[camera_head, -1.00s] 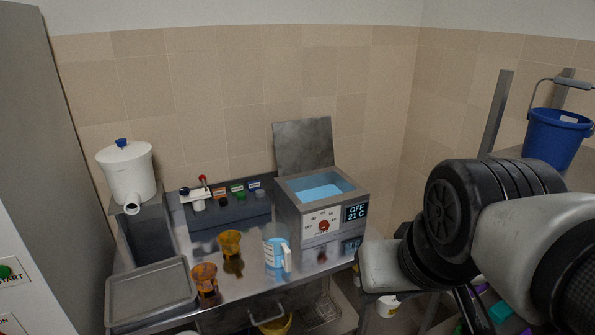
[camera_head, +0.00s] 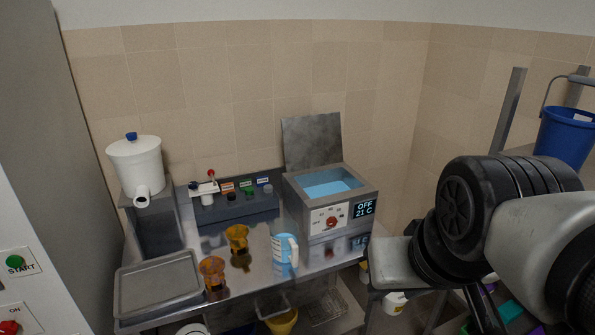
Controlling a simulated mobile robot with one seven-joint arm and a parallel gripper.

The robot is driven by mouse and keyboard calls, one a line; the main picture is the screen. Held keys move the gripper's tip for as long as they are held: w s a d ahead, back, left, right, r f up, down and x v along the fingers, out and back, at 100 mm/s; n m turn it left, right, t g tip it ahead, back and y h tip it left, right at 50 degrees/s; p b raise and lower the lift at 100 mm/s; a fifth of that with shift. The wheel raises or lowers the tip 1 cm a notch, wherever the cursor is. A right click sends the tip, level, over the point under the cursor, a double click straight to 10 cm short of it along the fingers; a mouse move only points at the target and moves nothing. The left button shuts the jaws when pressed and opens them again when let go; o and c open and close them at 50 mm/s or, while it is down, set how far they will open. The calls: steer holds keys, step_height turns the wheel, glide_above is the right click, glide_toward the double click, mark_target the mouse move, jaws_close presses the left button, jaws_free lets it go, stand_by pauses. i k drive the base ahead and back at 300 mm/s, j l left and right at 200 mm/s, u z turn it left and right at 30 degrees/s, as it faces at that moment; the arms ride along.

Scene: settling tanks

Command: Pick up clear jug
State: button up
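The clear jug (camera_head: 283,250) stands upright near the front edge of the steel table, right of two amber cups. It has blue markings or contents, I cannot tell which, and a white handle on its right side. My arm fills the right of the view, with a grey link and black ribbed joint. The gripper's fingers do not show, so its opening is hidden. No part of my arm touches the jug.
Amber cups (camera_head: 237,239) and (camera_head: 212,273) stand left of the jug. A water bath (camera_head: 330,218) with raised lid stands behind right. A grey tray (camera_head: 158,284) lies front left, below a white tank (camera_head: 137,165). A blue bucket (camera_head: 566,138) sits on the right shelf.

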mark_target(284, 232)
steer(key=i+u, duration=0.25)
steer(key=i, duration=0.2)
steer(key=i+l+u, duration=0.25)
steer(key=i, duration=0.15)
steer(key=i+l+u, duration=0.25)
steer(key=i, duration=0.15)
steer(key=i+j, duration=0.05)
steer(key=j, duration=0.05)
